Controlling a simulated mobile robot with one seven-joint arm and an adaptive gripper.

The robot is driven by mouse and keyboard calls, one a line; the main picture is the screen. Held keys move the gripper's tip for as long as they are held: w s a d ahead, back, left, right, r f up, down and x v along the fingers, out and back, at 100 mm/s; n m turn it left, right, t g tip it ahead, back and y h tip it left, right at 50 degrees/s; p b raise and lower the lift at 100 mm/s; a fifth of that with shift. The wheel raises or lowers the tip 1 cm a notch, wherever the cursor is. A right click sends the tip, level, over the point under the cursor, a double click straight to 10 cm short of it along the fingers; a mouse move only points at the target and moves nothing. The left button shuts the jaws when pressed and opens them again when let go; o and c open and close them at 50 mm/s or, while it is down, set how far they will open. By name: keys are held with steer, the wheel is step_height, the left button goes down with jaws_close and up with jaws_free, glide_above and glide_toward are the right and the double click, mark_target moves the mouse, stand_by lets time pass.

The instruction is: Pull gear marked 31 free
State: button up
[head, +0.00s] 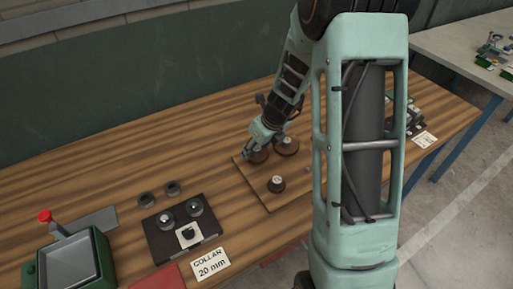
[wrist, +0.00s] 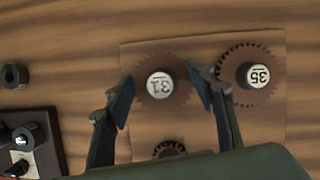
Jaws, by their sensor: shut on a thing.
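The gear marked 31 (wrist: 160,86) is a rust-brown toothed disc with a pale round hub cap, seen from above in the wrist view. My gripper (wrist: 161,77) is shut on it, with one finger at its left rim and one at its right. In the head view my gripper (head: 264,138) reaches down over the gear marked 31 (head: 258,156) and partly hides it. I cannot tell whether the gear has risen from the wooden board (head: 246,176). The larger gear marked 35 (wrist: 251,75) is close to the right finger.
A smaller dark gear (head: 276,184) is on the board's near part. To the left are a black block (head: 165,237) with collars, two loose dark rings (head: 146,199), a "COLLAR 20 mm" card (head: 210,263) and a green machine with a red knob (head: 44,215). Bare bench lies behind the board.

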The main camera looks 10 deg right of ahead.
steer(key=shift+r+p, duration=2.2)
steer(key=shift+r, duration=0.2)
